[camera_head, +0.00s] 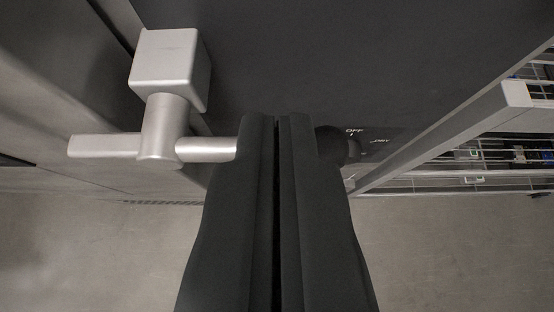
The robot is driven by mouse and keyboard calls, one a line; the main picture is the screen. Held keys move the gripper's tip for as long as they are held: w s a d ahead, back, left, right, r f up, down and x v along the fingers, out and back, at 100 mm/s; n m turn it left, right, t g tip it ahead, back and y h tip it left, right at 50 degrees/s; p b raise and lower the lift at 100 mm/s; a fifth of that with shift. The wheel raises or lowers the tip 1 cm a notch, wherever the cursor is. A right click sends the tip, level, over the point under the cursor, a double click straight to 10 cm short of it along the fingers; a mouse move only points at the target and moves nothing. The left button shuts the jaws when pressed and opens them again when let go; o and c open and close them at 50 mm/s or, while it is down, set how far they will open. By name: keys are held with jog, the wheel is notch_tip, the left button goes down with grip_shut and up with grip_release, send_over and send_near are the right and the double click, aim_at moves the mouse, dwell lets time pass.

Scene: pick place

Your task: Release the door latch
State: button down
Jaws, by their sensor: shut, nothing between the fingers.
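The door latch (165,125) is a light metal handle. It has a square block (172,65) at its top, a round stem below it, and a flat arm reaching left. A thin round bar (206,149) runs right from the stem, and its right end meets or passes behind my gripper. My gripper (278,120) is black and shut, its two fingers side by side with a thin dark line between them. It is right of the latch stem. I cannot tell whether the fingers touch the bar.
A dark panel (300,60) fills the upper middle. A dark round knob (333,146) with "OFF" lettering beside it is partly hidden behind my gripper. A metal wire rack (450,135) stands at the right. Grey floor (440,250) is clear below.

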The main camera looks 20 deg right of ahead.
jog(key=shift+w+d+f, duration=0.1)
jog(key=shift+w+f, duration=0.1)
jog(key=shift+f, duration=0.5)
jog(key=shift+w+f, duration=0.2)
jog(key=shift+f, duration=0.55)
jog(key=shift+w+d+f, duration=0.1)
jog(key=shift+w+f, duration=0.1)
jog(key=shift+f, duration=0.5)
jog(key=shift+s+d+f+m+y, duration=0.1)
jog(key=shift+f+m+y, duration=0.2)
jog(key=shift+f, duration=0.1)
jog(key=w+a+f+m+t+y, duration=0.1)
jog(key=a+f+m+t+y, duration=0.3)
jog(key=f+m+y, duration=0.3)
jog(key=shift+f+m+t+y, duration=0.4)
jog(key=shift+f+m+t, duration=0.4)
jog(key=shift+f+m, duration=0.6)
jog(key=shift+w+a, duration=0.1)
jog(key=shift+a, duration=0.05)
